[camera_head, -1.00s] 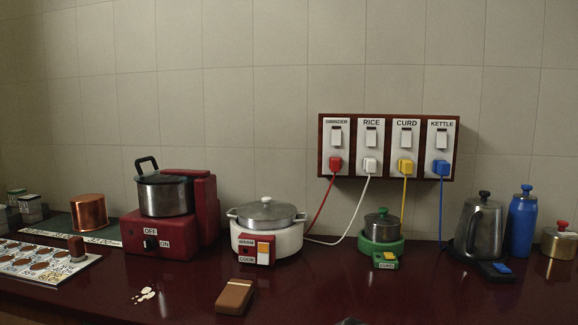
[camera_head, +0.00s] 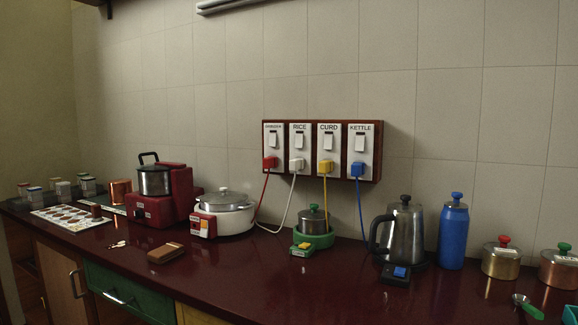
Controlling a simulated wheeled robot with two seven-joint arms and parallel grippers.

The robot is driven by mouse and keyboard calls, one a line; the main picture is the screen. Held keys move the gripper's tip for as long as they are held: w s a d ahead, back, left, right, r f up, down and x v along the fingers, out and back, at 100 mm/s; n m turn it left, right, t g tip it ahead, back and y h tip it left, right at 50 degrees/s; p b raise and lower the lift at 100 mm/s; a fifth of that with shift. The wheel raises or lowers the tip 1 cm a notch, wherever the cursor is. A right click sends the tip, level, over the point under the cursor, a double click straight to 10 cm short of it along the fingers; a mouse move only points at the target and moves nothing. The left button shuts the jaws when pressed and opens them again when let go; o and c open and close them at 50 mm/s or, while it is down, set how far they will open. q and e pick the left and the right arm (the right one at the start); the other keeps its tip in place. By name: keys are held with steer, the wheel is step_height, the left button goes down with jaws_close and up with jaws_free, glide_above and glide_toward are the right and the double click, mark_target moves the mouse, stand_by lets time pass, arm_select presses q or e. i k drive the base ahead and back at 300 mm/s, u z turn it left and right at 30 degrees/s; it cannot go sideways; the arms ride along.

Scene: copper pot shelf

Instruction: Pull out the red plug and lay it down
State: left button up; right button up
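The red plug (camera_head: 270,162) sits in the leftmost socket, labelled GRINDER, of the dark red wall board (camera_head: 377,152). Its red cord (camera_head: 263,193) hangs down and passes behind the white rice cooker (camera_head: 234,219). The white plug (camera_head: 297,164), yellow plug (camera_head: 326,167) and blue plug (camera_head: 357,169) sit in the sockets to its right. The red grinder (camera_head: 150,209) with its steel jar stands left of the rice cooker. Neither of my grippers shows in the head view.
The dark red counter (camera_head: 250,284) has free room at the front middle. A brown block (camera_head: 166,253) lies near the front edge. A green curd cooker (camera_head: 313,232), steel kettle (camera_head: 403,229), blue bottle (camera_head: 453,232) and lidded tins (camera_head: 500,260) stand along the right.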

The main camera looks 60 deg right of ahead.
mark_target(270, 161)
steer(key=z, duration=0.9)
